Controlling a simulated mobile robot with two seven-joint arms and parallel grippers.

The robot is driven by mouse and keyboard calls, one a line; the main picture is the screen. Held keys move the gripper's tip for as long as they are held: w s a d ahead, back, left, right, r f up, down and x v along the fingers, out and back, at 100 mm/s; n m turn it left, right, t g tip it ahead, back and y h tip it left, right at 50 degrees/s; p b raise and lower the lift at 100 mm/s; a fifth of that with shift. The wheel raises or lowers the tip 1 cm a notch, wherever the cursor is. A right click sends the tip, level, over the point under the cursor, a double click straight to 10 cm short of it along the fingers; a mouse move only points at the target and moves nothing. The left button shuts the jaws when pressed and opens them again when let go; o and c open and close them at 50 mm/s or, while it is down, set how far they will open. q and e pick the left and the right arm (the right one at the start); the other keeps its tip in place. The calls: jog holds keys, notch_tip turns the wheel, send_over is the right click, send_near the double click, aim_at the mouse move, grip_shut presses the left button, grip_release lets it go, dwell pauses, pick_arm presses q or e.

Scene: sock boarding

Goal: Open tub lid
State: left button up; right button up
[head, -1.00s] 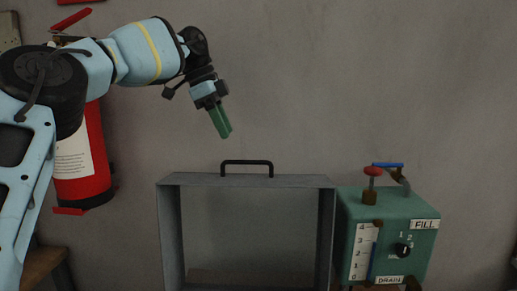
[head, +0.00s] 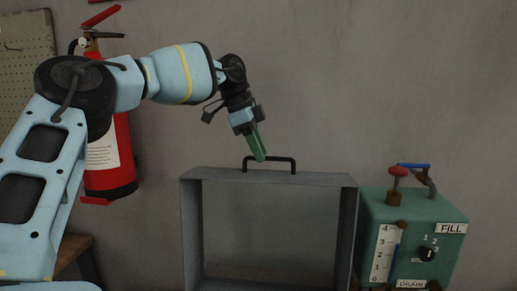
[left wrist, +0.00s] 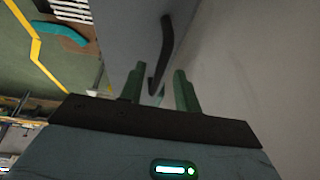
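A grey box-like metal frame (head: 270,176) stands at the bottom middle of the head view; I cannot tell which part of it is the lid. A dark bar handle (head: 286,159) rises from its top edge. My left gripper (head: 259,157) points down at the handle, its green fingertips overlapping the bar's left part in the picture. In the left wrist view the two fingers (left wrist: 159,77) stand apart, so the gripper is open. The handle (left wrist: 167,40) runs down towards the gap between them, near the left finger. Contact cannot be told. My right gripper is not in view.
A green control box (head: 420,215) with a red knob, blue lever and FILL and DRAIN labels stands right beside the frame. A red fire extinguisher (head: 113,170) hangs on the wall behind my left arm.

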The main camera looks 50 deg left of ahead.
pick_arm(q)
grip_shut()
dwell(0.5)
